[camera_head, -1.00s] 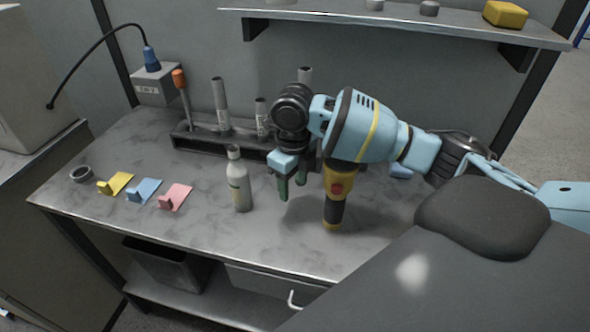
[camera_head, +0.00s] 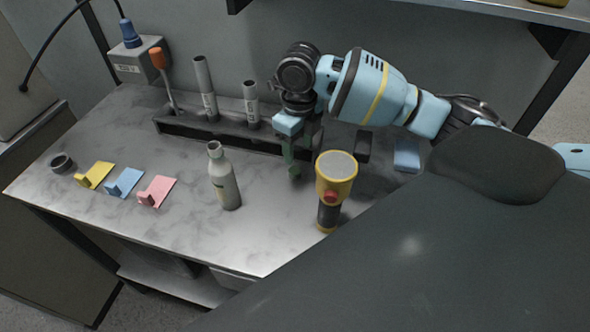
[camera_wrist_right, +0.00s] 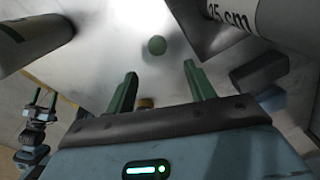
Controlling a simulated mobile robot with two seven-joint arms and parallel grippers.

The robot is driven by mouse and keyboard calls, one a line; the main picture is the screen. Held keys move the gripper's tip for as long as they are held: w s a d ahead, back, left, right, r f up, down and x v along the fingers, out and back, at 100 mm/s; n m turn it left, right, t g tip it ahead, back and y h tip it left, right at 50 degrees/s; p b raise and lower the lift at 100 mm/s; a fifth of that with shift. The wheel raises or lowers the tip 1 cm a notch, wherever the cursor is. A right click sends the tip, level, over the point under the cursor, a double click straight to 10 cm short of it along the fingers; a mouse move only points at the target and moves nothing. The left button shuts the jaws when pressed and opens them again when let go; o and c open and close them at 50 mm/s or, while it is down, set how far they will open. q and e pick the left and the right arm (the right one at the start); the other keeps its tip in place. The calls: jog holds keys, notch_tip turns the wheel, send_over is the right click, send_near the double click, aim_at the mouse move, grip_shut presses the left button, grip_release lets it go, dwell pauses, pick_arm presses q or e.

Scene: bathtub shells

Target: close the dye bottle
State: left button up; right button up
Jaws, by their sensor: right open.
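The dye bottle (camera_head: 224,180), pale grey with a green mark on its label, stands upright on the workbench in the head view. My right gripper (camera_head: 293,165) is to its right, pointing down over the bench and apart from it. In the right wrist view my right gripper's green fingers (camera_wrist_right: 160,80) are spread with nothing between their tips. A small round green thing (camera_wrist_right: 157,45), perhaps the bottle's cap, lies on the bench beyond them. I cannot make it out in the head view. My left gripper (camera_wrist_right: 45,97) shows small at the wrist view's left edge, its two green fingers apart.
A yellow-black flashlight (camera_head: 330,215) stands right of the bottle. A dark rack (camera_head: 240,137) with tubes and an orange-handled tool is behind. Yellow, blue and pink cards (camera_head: 160,188) and a dark ring (camera_head: 61,162) lie left. Bare bench surrounds the bottle.

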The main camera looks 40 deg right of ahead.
aim_at(295, 170)
jog(key=shift+f, duration=1.35)
jog(key=shift+w+a+f, duration=0.15)
jog(key=shift+w+f, duration=0.05)
jog(key=shift+f, duration=1.1)
jog(key=shift+w+a+f, duration=0.1)
jog(key=shift+w+f, duration=0.05)
jog(key=shift+f, duration=1.15)
jog(key=shift+c, duration=0.4)
jog(key=c, duration=1)
jog(key=shift+r, duration=0.2)
jog(key=shift+c, duration=0.2)
notch_tip(295, 170, up, 10)
jog(key=shift+f, duration=0.15)
